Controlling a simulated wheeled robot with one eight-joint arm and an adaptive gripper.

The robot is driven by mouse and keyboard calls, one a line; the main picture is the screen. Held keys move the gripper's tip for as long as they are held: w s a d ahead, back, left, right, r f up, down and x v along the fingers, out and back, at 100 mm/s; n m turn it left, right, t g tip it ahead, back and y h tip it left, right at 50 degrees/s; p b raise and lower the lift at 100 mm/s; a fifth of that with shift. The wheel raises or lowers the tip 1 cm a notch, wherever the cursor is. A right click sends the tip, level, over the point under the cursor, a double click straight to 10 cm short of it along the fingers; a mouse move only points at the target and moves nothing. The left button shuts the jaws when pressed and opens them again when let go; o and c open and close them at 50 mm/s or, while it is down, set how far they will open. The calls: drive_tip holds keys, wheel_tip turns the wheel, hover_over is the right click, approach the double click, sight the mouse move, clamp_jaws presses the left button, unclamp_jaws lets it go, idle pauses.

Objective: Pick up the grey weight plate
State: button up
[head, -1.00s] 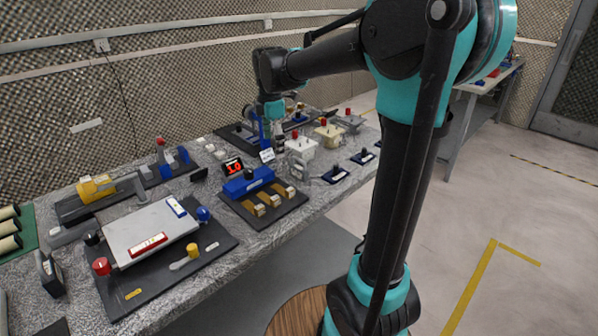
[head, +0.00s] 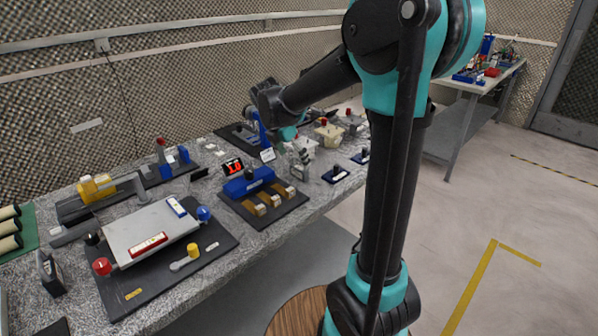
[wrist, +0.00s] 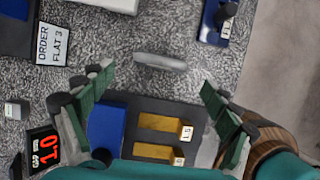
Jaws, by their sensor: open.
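The grey weight plate (wrist: 160,62) shows in the wrist view as a thin, elongated grey shape on the speckled bench top, seen nearly edge-on. My gripper (wrist: 157,79) is open, with its green-padded fingers wide apart to the left and right of the plate. Nothing is held between them. In the head view my gripper (head: 300,154) hangs low over the bench, behind the blue fixture.
The dark board with a blue block (wrist: 106,128) and yellow blocks (wrist: 160,123) lies just below the plate in the wrist view. A card reading "ORDER FLAT 3" (wrist: 54,44), a red-digit display (wrist: 44,149) and a blue base with a black knob (wrist: 215,22) are nearby.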

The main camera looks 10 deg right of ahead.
sight(299, 168)
drive_tip(key=shift+x, duration=3.3)
drive_tip(key=shift+c, duration=0.3)
drive_tip(key=c, duration=1.7)
drive_tip(key=shift+r, duration=0.15)
